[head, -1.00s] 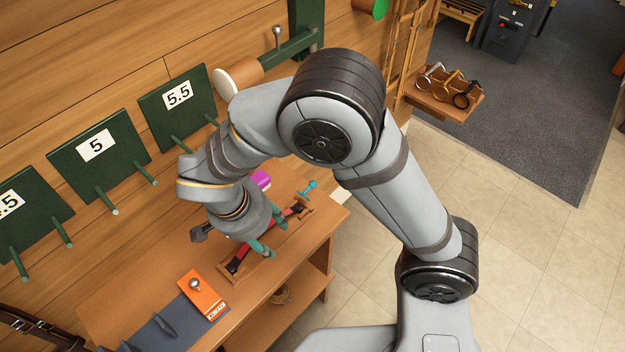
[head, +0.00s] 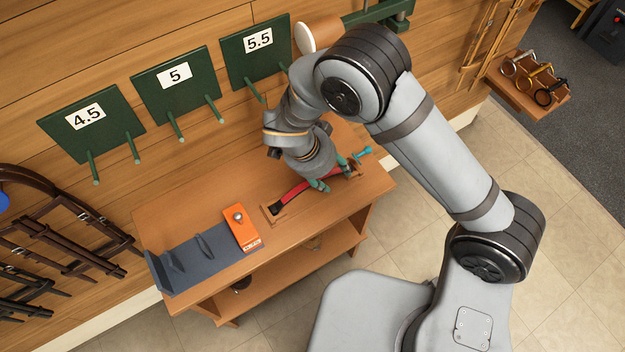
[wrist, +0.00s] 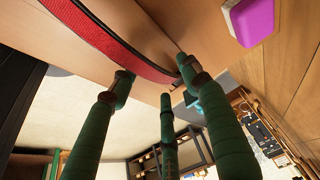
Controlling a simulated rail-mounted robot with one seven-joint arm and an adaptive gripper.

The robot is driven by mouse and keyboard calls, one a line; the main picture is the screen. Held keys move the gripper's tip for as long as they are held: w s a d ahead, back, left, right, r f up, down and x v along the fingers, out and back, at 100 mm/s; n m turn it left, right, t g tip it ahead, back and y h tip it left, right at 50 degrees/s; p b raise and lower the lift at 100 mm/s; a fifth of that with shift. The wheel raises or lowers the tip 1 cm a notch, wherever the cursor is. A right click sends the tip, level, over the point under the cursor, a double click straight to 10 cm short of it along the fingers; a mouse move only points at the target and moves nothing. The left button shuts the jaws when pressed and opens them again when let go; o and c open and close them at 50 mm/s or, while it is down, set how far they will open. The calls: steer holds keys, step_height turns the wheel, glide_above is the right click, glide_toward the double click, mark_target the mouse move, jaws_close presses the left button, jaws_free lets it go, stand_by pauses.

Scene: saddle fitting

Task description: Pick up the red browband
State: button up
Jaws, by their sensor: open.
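The red browband (head: 293,193) is a curved red strip with dark ends. It lies in a shallow wooden holder (head: 272,215) on the bench; my gripper hides part of it in the head view. In the wrist view the browband (wrist: 125,45) runs from upper left toward the fingertips. My gripper (head: 321,185) has green fingers and is over the right part of the browband. In the wrist view my gripper (wrist: 155,82) is open, its fingers spread, with the band's far end close to the right finger. I cannot tell whether they touch.
An orange box (head: 241,228) and a grey stand (head: 205,255) are to the left on the bench. A cyan object (head: 362,153) lies at the right end. A magenta block (wrist: 250,20) is beside the browband in the wrist view. Wall pegs stick out behind.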

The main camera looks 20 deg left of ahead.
steer(key=shift+w+d+f, duration=0.15)
steer(key=shift+f, duration=0.4)
steer(key=shift+c, duration=0.5)
jaws_close()
